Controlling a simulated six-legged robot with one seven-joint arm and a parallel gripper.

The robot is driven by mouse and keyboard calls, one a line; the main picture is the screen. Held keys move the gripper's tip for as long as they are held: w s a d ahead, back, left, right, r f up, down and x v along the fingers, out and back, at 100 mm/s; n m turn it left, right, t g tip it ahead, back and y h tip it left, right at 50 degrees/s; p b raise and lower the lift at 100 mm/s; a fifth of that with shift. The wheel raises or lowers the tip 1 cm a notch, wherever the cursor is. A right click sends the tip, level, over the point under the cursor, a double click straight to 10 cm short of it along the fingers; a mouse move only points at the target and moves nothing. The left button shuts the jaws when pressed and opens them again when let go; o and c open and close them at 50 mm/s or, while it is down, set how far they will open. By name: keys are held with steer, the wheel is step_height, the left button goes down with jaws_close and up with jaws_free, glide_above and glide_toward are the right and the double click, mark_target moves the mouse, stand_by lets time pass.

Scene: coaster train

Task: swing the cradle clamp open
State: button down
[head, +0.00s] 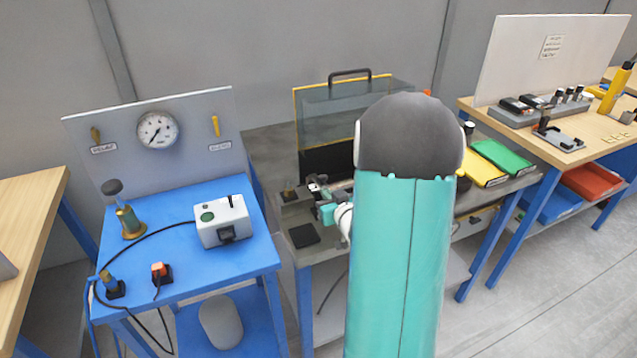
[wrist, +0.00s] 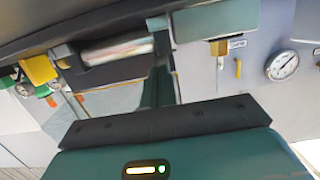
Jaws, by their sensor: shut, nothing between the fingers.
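In the wrist view, my gripper (wrist: 161,72) shows as a dark narrow finger shape reaching up from the black palm, shut with nothing held. Its tip is close to the right end of a silver cylinder (wrist: 117,48) lying among dark fixture parts; I cannot tell whether it touches. In the head view, a small fixture (head: 318,186) with white and dark parts sits on the grey middle bench (head: 330,252), just beyond my teal wrist. The cradle clamp is too small and too covered by my arm to make out clearly, so its position cannot be told.
A clear guard box (head: 345,108) with a black handle stands behind the fixture. A blue bench (head: 185,262) at left carries a white switch box (head: 222,220) and cables. Yellow (head: 478,167) and green (head: 502,157) trays lie right of my arm. A dark pad (head: 304,235) lies in front.

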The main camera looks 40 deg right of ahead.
mark_target(324, 181)
steer(key=shift+w+r, duration=0.15)
steer(key=shift+r, duration=0.65)
steer(key=shift+w+r, duration=0.1)
steer(key=shift+r, duration=0.65)
steer(key=shift+w+d+r, duration=0.2)
steer(key=shift+w+r, duration=0.3)
steer(key=shift+w, duration=0.25)
steer(key=shift+w+d+r, duration=0.25)
steer(key=shift+w+r, duration=0.2)
steer(key=shift+w, duration=0.25)
steer(key=shift+w+d+r, duration=0.2)
steer(key=shift+w+r, duration=0.3)
steer(key=shift+w, duration=0.25)
steer(key=shift+r+x, duration=0.15)
steer(key=shift+x, duration=0.7)
steer(key=shift+r+x, duration=0.15)
steer(key=shift+x, duration=0.7)
